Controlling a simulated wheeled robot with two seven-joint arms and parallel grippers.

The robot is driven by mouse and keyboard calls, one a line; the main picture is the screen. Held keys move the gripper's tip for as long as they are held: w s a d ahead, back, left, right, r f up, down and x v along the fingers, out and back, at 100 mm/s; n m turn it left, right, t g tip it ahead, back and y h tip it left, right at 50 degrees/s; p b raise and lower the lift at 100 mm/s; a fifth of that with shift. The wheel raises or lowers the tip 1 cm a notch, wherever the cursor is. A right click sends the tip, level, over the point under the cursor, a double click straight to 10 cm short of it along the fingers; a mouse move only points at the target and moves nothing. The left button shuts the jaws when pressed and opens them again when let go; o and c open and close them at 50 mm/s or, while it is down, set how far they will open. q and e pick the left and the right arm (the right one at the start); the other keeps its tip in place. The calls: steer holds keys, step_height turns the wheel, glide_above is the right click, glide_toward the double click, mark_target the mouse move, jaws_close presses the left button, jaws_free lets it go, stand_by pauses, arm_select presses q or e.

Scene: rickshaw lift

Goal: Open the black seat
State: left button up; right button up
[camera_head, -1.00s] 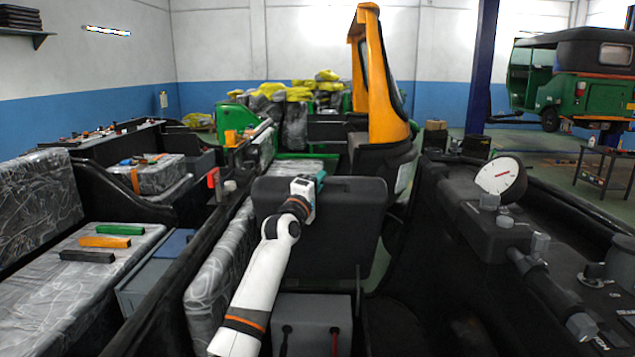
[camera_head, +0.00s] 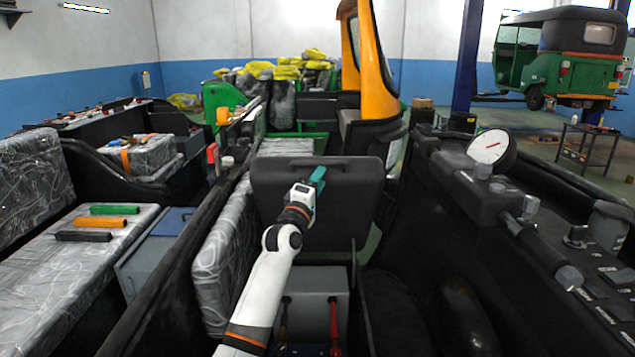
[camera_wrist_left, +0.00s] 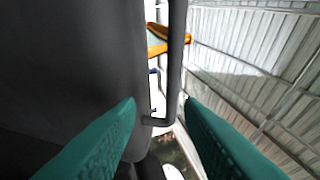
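The black seat (camera_head: 350,225) stands raised on edge in the middle of the head view, with a bar handle (camera_head: 335,161) along its top edge. The handle also shows in the left wrist view (camera_wrist_left: 176,55). My left gripper (camera_head: 319,176) is at the seat's top edge, in front of it in the head view. In the left wrist view its two green fingers (camera_wrist_left: 160,103) are apart, with the handle's bent end between the tips. I cannot tell whether either finger touches the handle. My right gripper is not in view.
A grey box (camera_head: 312,282) with red- and dark-handled tools shows below the seat. Wrapped seats with colored bars (camera_head: 105,222) are at left. A black console with a gauge (camera_head: 490,147) is at right. An orange frame (camera_head: 375,70) rises behind.

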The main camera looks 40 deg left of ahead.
arm_select(q)
steer(key=shift+s, duration=0.1)
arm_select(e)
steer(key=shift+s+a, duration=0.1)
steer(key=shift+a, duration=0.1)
arm_select(q)
steer(key=v, duration=1.2)
steer(key=shift+b, duration=0.4)
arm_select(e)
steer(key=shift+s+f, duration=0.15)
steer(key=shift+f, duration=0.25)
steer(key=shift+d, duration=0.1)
